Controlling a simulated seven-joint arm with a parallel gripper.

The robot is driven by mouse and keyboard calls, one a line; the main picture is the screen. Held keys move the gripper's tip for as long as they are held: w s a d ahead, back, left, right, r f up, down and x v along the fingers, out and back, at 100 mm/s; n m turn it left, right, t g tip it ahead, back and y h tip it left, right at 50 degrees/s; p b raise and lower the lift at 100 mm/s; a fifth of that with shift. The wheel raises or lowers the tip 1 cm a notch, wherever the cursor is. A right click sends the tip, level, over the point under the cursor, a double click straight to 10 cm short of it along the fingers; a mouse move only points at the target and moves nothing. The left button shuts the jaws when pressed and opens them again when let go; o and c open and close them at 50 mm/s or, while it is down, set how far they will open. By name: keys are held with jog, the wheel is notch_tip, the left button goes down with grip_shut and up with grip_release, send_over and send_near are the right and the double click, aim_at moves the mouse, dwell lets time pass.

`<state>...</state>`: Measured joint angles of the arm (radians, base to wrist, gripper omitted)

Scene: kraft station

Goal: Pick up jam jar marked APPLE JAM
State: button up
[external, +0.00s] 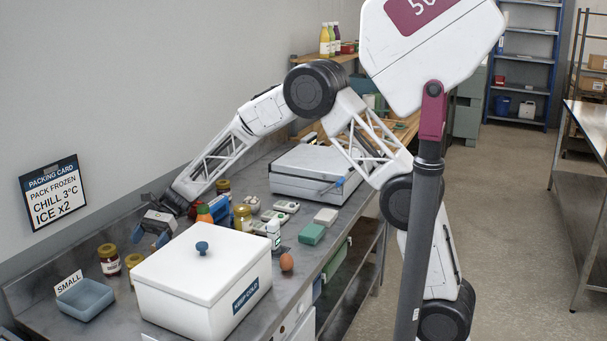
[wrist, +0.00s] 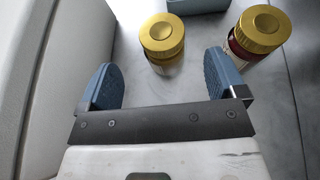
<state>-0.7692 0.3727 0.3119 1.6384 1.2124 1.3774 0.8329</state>
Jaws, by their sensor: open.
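Two gold-lidded jars stand ahead of my gripper in the wrist view. One has pale amber contents (wrist: 161,42) and is between the lines of the two fingers, just beyond their tips. The other has dark red contents (wrist: 256,37) and is just outside the right finger. In the external view the dark red jar (external: 108,262) stands by the wall and the amber jar (external: 132,265) is partly hidden by the white box. No jar label is readable, so I cannot tell which says APPLE JAM. My gripper (external: 152,232) is open and empty, also seen in the wrist view (wrist: 162,75).
The white lidded box (external: 200,280) marked KEEP COLD stands close beside my gripper. A blue-grey tray (external: 85,300) with a SMALL sign (external: 69,282) is past the jars.

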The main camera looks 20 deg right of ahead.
aim_at(137, 257)
jog(key=shift+x, duration=1.25)
jog(key=shift+x, duration=2.6)
jog(key=shift+w, duration=0.1)
jog(key=shift+c, duration=0.2)
jog(key=c, duration=1.3)
jog(key=shift+r, duration=5)
